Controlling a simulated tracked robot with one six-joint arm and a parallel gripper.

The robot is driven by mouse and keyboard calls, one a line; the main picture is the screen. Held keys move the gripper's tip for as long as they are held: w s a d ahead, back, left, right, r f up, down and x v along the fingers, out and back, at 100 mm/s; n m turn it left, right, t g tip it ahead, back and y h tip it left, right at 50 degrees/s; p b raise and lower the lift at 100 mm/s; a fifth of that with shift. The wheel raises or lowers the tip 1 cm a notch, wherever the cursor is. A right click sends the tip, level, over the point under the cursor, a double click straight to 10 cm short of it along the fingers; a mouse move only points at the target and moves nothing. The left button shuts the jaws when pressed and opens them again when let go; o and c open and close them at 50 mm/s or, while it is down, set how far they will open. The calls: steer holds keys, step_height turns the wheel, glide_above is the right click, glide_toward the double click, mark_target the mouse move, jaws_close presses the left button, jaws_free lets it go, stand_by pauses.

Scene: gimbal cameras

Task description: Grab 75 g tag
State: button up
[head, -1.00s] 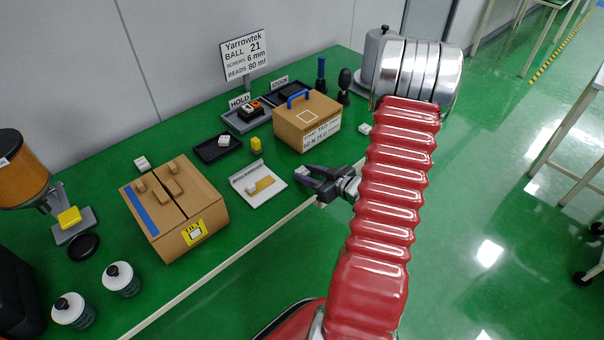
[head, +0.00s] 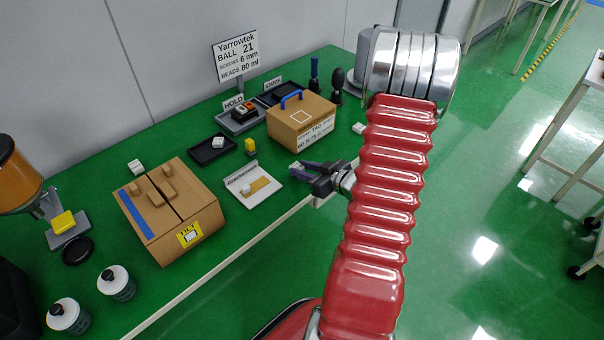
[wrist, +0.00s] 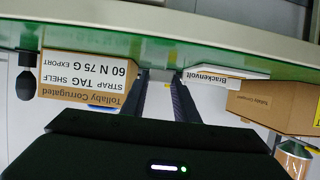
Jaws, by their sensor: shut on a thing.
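My gripper (head: 300,167) is over the front edge of the green table, right of the white sheet. It also shows in the wrist view (wrist: 160,78), its fingers slightly apart. A small pale piece seems to lie between the fingertips; whether it is the 75 g tag cannot be read. Small white blocks lie on the table: one at the left (head: 136,167), one in a black tray (head: 217,142), one right of the brown carton (head: 358,128). The carton (head: 283,133) carries a label reading "STRAP TAG SHELF 60 N 75 G" in the wrist view (wrist: 88,73).
A sign (head: 236,56) stands at the back. A hinged-looking brown box (head: 170,215) with a blue stripe stands left of the white sheet (head: 265,192). Two bottles (head: 117,283) stand at the front left. A yellow block (head: 250,147) stands behind the sheet.

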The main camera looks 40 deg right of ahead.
step_height(320, 180, up, 8)
stand_by(0.5)
steer(key=shift+w+a, duration=0.1)
stand_by(0.4)
